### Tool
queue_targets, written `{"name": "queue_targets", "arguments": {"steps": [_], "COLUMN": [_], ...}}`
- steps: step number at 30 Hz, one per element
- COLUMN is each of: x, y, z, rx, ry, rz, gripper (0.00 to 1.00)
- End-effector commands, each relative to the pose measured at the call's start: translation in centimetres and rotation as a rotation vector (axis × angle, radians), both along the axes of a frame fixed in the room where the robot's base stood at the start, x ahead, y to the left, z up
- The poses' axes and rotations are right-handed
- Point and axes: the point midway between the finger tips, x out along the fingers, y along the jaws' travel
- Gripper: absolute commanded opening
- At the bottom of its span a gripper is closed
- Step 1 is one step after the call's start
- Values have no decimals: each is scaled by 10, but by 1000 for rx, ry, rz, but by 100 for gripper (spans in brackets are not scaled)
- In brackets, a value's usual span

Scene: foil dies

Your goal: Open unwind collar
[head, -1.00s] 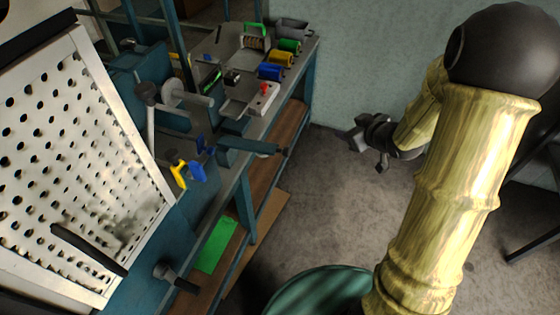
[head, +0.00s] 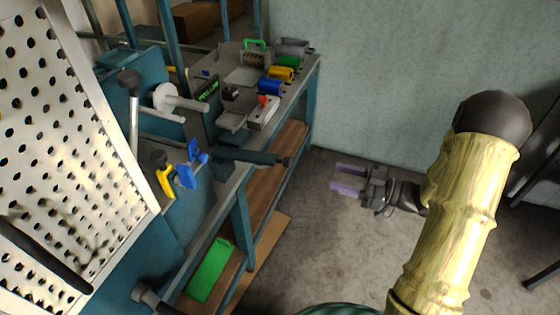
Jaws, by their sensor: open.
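My gripper (head: 335,176) is open and empty, with its two pale purple fingers apart and pointing left. It hangs in the air over the floor, to the right of the workbench (head: 239,186) and clear of it. On the bench's machine, a white disc with a pale shaft (head: 184,102) sticks out toward the right; it looks like the unwind spindle. I cannot tell for sure which part is the unwind collar. A yellow part (head: 165,182) and a blue part (head: 187,176) sit below the shaft. A lever with a black knob (head: 128,80) stands left of it.
A perforated white panel (head: 60,150) fills the left side. A dark teal bar with a black end (head: 260,158) juts out from the bench toward my gripper. Coloured bins (head: 280,74) and a grey box with a red knob (head: 262,110) stand farther back. Floor between bench and gripper is clear.

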Motion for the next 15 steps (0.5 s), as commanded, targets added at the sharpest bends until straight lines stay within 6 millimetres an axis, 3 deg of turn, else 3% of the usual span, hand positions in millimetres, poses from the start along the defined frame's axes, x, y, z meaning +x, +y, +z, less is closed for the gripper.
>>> {"name": "queue_targets", "arguments": {"steps": [5, 15], "x": [4, 24], "y": [13, 67], "z": [0, 0], "rx": [-1, -2], "ry": [-1, -2], "rz": [2, 4], "gripper": [52, 52]}}
